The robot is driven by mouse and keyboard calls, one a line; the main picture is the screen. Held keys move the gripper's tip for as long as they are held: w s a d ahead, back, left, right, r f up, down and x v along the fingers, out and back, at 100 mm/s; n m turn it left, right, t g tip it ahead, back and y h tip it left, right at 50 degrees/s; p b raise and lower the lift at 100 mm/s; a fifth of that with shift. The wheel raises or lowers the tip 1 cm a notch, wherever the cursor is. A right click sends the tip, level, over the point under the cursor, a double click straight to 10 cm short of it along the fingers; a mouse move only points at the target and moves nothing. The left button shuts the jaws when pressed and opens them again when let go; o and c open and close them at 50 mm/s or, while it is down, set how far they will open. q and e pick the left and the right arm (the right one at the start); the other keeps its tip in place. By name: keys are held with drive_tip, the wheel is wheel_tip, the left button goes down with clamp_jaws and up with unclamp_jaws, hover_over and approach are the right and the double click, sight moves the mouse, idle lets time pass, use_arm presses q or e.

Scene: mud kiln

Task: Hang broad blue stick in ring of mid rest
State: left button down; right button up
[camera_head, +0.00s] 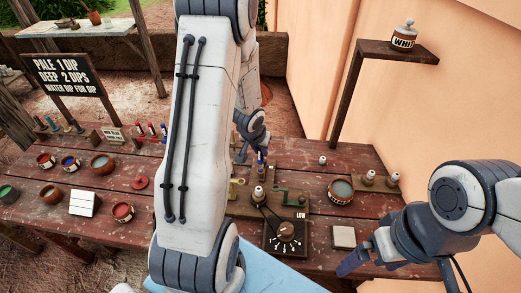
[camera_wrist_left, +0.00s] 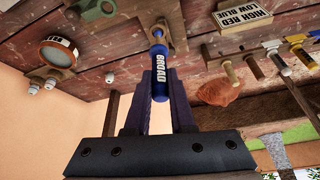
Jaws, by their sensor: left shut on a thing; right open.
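My left gripper (camera_head: 257,152) is shut on the broad blue stick (camera_wrist_left: 160,82). The stick reads BROAD in the left wrist view, between the two dark fingers (camera_wrist_left: 162,100). Its far end points at a wooden rest board (camera_wrist_left: 172,14); I cannot tell whether it is inside a ring. In the head view the blue stick (camera_head: 260,157) shows small above the table. The rest board there carries a brass bracket (camera_head: 235,188) and a green bracket (camera_head: 288,193); which is the mid rest is unclear. My right gripper (camera_head: 362,262) is open and empty at the front right.
A dial box (camera_head: 286,238) stands in front of the rests. A round pot (camera_head: 341,191) and white-topped bottles (camera_head: 370,177) are to the right. Several paint pots, a red ring (camera_head: 140,183) and a white card (camera_head: 85,203) lie left. My left arm hides the table's middle.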

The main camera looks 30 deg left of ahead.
sight(260, 158)
use_arm(q)
drive_tip(key=shift+f, duration=0.2)
drive_tip(key=shift+f+b, duration=0.6)
drive_tip(key=shift+b, duration=0.1)
drive_tip(key=shift+f, duration=0.15)
drive_tip(key=shift+f+b, duration=0.5)
drive_tip(key=shift+b, duration=0.1)
drive_tip(key=shift+f+b, duration=0.5)
drive_tip(key=shift+f, duration=0.1)
idle(0.4)
drive_tip(key=shift+f, duration=0.25)
drive_tip(key=shift+c, duration=1)
unclamp_jaws()
